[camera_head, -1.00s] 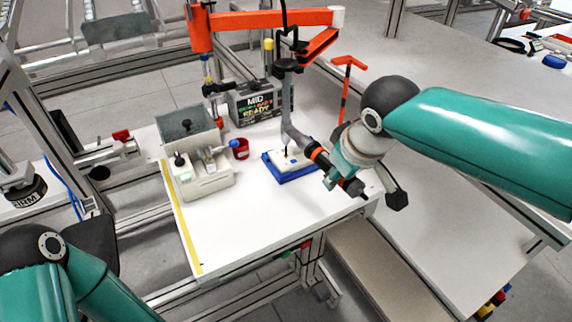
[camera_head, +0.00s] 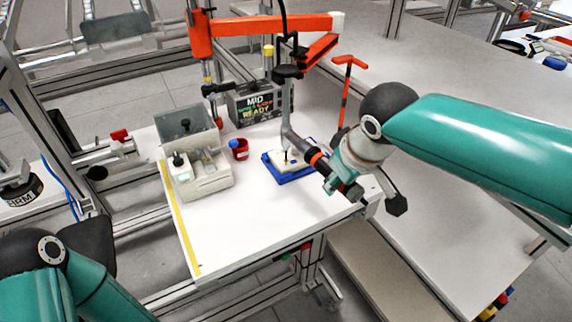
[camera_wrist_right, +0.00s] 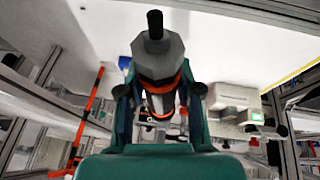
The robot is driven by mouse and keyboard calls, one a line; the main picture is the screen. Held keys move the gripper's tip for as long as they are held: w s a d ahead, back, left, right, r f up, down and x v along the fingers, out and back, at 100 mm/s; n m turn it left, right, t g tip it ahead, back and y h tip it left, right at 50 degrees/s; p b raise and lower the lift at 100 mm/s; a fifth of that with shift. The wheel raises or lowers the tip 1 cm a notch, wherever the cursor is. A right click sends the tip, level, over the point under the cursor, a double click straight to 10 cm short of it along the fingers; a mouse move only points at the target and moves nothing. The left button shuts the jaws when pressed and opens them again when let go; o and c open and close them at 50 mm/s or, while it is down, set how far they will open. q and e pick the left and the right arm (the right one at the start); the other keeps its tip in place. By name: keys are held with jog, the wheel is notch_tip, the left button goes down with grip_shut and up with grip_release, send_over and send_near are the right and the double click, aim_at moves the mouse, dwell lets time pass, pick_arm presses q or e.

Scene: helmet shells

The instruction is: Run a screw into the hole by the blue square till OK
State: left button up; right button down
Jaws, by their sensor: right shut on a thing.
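A white part (camera_head: 294,166) lies on a blue tray (camera_head: 271,172) on the white table. The blue square and its hole are too small to make out. My right gripper (camera_head: 337,177) is shut on the screwdriver (camera_head: 317,158), a grey tool with an orange ring on a jointed arm. A thin dark bit (camera_head: 286,157) points down at the white part; I cannot tell whether it touches or holds a screw. In the right wrist view the grey screwdriver (camera_wrist_right: 158,58) sits between my fingers (camera_wrist_right: 160,98). The controller screen (camera_head: 259,107) reads MID and READY.
A grey screw feeder (camera_head: 207,180) and a red cup (camera_head: 240,149) stand left of the tray. The orange arm (camera_head: 262,22) reaches over the table's back. An orange T-shaped stand (camera_head: 346,85) is behind my right wrist. The table front is clear.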

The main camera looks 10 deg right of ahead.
jog(key=shift+s+f+b, duration=0.1)
jog(key=shift+f+b, duration=0.55)
jog(key=shift+f, duration=0.3)
dwell(1.6)
dwell(0.5)
jog(key=shift+r+p, duration=2.6)
jog(key=shift+r, duration=0.55)
